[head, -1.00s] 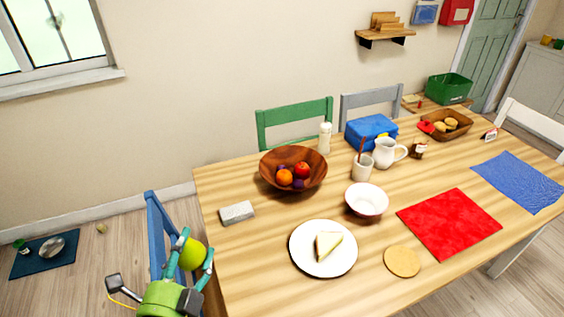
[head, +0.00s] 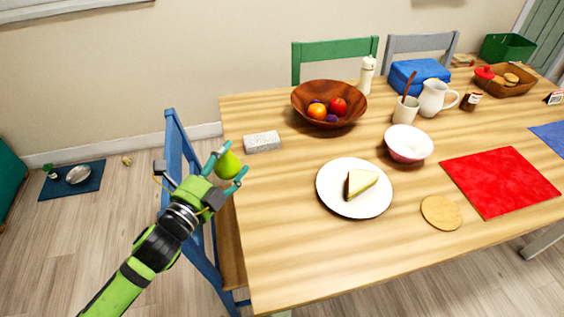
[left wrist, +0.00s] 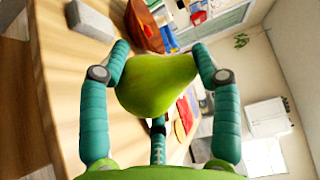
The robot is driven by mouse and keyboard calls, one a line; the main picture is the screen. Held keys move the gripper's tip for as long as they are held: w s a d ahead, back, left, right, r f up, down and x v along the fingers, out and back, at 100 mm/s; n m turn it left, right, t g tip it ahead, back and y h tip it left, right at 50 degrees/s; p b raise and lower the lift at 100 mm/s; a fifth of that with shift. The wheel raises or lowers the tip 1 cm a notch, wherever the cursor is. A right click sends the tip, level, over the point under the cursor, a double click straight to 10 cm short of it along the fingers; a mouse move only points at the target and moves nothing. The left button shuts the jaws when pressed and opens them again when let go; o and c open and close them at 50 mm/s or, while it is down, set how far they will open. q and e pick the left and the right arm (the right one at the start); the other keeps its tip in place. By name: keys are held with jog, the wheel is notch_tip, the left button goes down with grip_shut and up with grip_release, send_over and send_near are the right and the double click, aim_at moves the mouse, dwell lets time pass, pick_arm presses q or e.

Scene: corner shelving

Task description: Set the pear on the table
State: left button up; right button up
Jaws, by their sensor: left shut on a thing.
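The green pear (head: 228,165) is held between the teal fingers of my left gripper (head: 229,168), near the left edge of the wooden table (head: 285,235). My right gripper is in neither view.
A grey block (head: 262,142) lies near the table's left edge, beside a brown fruit bowl (head: 306,100). A plate (head: 330,203) with a cake wedge stands mid-table. A blue chair (head: 173,130) is at the left edge. The front left table top is clear.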

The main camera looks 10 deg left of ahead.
pick_arm(q)
jog(key=shift+w+d+f+b, duration=0.15)
jog(key=shift+w+d+f, duration=0.8)
jog(key=shift+d+f, duration=0.5)
jog(key=shift+w+d+f+b, duration=0.2)
jog(key=shift+w+d+f, duration=0.8)
jog(key=shift+f, duration=0.8)
jog(key=shift+w+d+f+b, duration=0.15)
jog(key=shift+w+d+f, duration=0.75)
jog(key=shift+d+f, duration=0.55)
jog(key=shift+a+f, duration=0.1)
jog(key=shift+a, duration=0.05)
jog(key=shift+f+b, duration=0.45)
jog(key=shift+f, duration=0.2)
jog(key=o, duration=1.2)
jog(key=shift+r, duration=0.15)
